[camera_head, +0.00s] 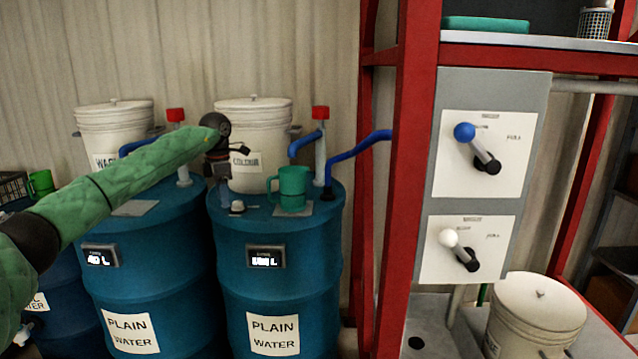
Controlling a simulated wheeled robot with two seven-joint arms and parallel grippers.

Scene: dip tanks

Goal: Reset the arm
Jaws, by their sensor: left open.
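My left arm (120,190), in a green sleeve, reaches in from the left, across the front of the left drum. Its dark left gripper (230,205) points down over the left part of the middle blue drum's top, in front of a white lidded bucket. The gripper is open, and nothing shows between its fingers. A green mug (291,187) stands on the drum top to the right of the gripper, apart from it. A small pale round piece (237,206) is close by the fingertips; I cannot tell whether they touch. My right gripper is not in view.
Two blue drums marked plain water (280,285) stand side by side, with red-capped taps (320,113) and white buckets (252,110). A red frame (412,180) rises at right, with a blue-knobbed lever (465,132) and a white-knobbed lever (449,238). A lidded bucket (537,310) stands below.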

